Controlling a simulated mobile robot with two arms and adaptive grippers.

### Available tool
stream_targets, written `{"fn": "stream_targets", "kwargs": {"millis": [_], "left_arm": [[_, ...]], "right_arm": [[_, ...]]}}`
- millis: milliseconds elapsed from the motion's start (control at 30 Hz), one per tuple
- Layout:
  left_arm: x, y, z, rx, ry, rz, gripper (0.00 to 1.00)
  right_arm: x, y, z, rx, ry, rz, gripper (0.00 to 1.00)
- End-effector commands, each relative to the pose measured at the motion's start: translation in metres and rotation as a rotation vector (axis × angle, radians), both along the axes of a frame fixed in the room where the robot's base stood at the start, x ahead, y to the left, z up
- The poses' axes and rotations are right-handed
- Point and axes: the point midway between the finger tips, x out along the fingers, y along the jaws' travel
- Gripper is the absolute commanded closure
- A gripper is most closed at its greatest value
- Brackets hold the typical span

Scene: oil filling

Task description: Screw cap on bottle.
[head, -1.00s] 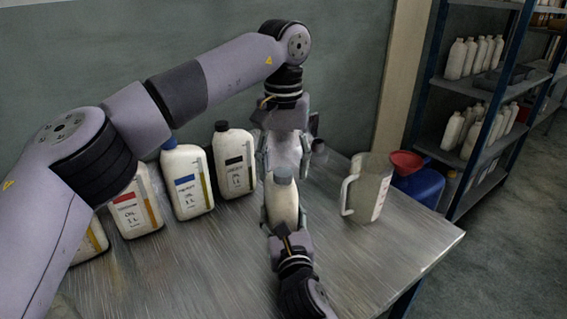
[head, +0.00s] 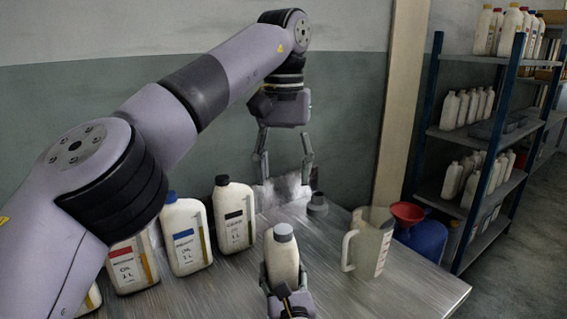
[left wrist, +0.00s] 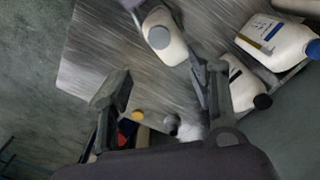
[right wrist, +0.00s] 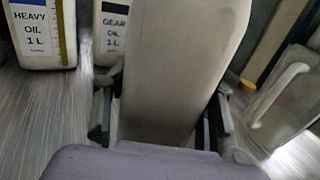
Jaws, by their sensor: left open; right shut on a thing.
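A white bottle (head: 282,262) stands upright with a grey cap (head: 283,232) sitting on its top. My right gripper (head: 285,285) is shut around the lower part of the bottle. The bottle fills the right wrist view (right wrist: 180,70) between the fingers. My left gripper (head: 283,178) is open and empty above and behind the bottle, clear of the cap. In the left wrist view the bottle and its cap (left wrist: 159,38) lie beyond the open fingers. I cannot tell whether the cap is fully tight.
White oil bottles with red, blue (head: 185,235) and black (head: 234,215) caps stand at left on the metal table (head: 395,290). A small grey object (head: 317,204) is behind. A measuring jug (head: 370,243) and a blue container (head: 425,240) with red funnel (head: 407,212) are at right.

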Motion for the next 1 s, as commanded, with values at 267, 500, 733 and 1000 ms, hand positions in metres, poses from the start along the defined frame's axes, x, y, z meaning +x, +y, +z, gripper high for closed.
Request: {"fn": "stream_targets", "kwargs": {"millis": [267, 500, 733, 1000], "left_arm": [[-0.0006, -0.0002, 0.0114, -0.001, -0.002, -0.001, 0.47], [-0.0007, 0.0, 0.0116, -0.001, -0.002, -0.001, 0.47], [-0.0006, 0.0001, 0.0116, -0.001, -0.002, -0.001, 0.47], [-0.0006, 0.0002, 0.0115, -0.001, -0.002, 0.0, 0.47]], "right_arm": [[0.0002, -0.0004, -0.0002, -0.001, 0.0, -0.001, 1.0], [0.0002, -0.0004, -0.0001, -0.001, 0.0, -0.001, 1.0], [0.0001, -0.0003, 0.0, -0.001, 0.0, -0.001, 0.35], [0.0001, -0.0001, 0.0001, -0.001, 0.0, 0.0, 0.25]]}}
